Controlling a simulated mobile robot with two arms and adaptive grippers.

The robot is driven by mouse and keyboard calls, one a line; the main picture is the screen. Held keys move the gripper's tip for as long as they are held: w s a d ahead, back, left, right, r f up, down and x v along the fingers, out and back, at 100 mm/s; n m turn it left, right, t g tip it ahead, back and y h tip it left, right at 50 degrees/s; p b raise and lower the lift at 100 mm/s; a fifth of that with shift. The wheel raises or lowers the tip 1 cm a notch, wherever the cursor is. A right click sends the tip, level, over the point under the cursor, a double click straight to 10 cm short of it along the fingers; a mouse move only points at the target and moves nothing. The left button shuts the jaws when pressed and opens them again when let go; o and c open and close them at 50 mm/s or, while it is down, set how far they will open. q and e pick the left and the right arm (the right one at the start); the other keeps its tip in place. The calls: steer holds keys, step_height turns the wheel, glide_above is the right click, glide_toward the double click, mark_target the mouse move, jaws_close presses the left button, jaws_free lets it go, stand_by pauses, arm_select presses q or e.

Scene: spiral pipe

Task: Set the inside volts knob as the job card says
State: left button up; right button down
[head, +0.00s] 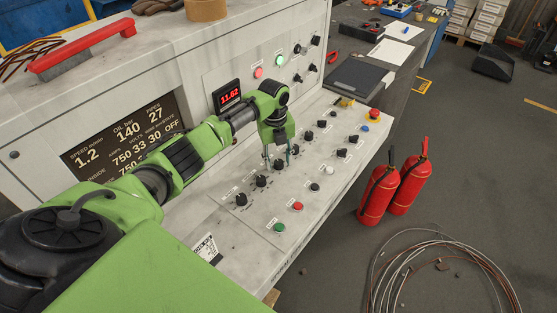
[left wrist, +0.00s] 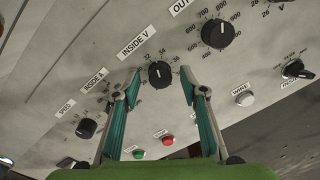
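The inside volts knob (left wrist: 160,73) is black and round, under the label INSIDE V in the left wrist view. My left gripper (left wrist: 159,82) is open, with one teal fingertip on each side of the knob and a gap to both. I cannot read the knob's exact setting; 34 and 36 show on its scale. In the head view the left gripper (head: 277,158) is over the sloped panel and partly hides this knob. A lower row is partly hidden by my left arm. The right gripper is out of view.
A red display (head: 230,96) is behind.

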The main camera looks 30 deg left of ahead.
mark_target(277, 163)
arm_select(q)
step_height(277, 163, up, 12)
steer(key=shift+s+a, duration=0.15)
steer(key=shift+s, duration=0.1)
stand_by(0.6)
